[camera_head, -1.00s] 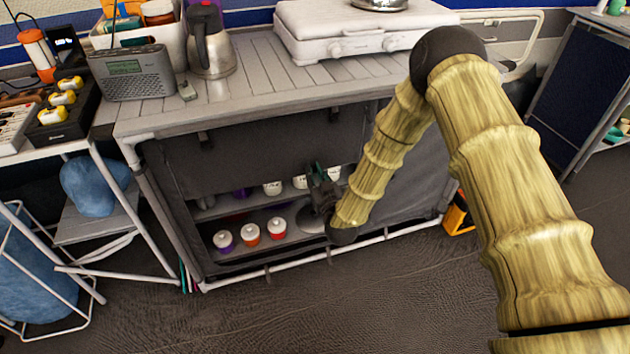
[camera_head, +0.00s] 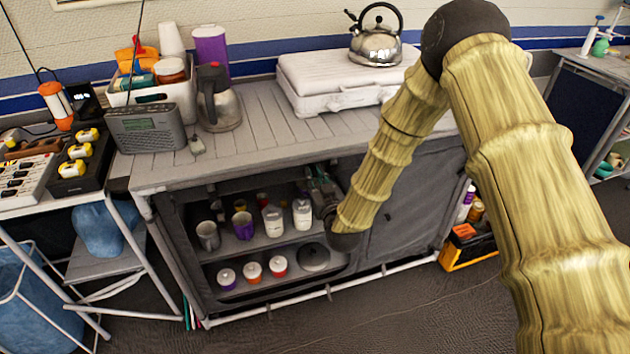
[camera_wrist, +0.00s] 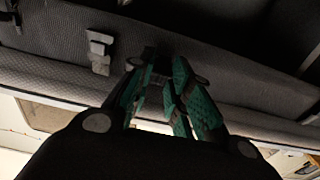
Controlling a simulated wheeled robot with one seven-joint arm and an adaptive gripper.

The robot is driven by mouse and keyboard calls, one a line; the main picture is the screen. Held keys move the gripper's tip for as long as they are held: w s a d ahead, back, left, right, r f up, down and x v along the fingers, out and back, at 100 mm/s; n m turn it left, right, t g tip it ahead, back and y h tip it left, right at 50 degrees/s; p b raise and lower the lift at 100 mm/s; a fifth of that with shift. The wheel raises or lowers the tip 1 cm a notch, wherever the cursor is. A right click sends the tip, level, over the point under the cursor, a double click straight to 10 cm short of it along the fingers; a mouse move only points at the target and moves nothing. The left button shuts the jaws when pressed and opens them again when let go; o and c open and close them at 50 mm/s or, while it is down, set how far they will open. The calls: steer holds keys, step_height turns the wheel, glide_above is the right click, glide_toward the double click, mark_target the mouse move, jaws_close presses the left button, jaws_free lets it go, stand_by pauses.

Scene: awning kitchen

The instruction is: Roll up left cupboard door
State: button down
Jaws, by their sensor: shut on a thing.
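The left cupboard door (camera_head: 258,183) is a dark grey fabric flap, bunched up near the top of its opening under the countertop. The left compartment below it stands largely open. My gripper (camera_head: 320,186) is at the right side of this opening, close to the door's raised edge. In the wrist view its teal-padded fingers (camera_wrist: 166,80) are close together on the edge of the grey fabric door (camera_wrist: 55,70). A light grey clip (camera_wrist: 100,50) sits on the fabric to the left. The exact grip point is partly hidden by the fingers.
Mugs and bottles stand on the upper shelf (camera_head: 262,243); several lidded jars and a dark lid are below. The right cupboard door (camera_head: 412,205) is closed. A kettle (camera_head: 377,45), stove case (camera_head: 340,88) and coffee pot (camera_head: 217,105) stand on the countertop (camera_head: 265,125).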

steer(key=shift+r, duration=0.2)
steer(key=c, duration=1.3)
jaws_free()
steer(key=shift+r, duration=0.1)
steer(key=v, duration=1.2)
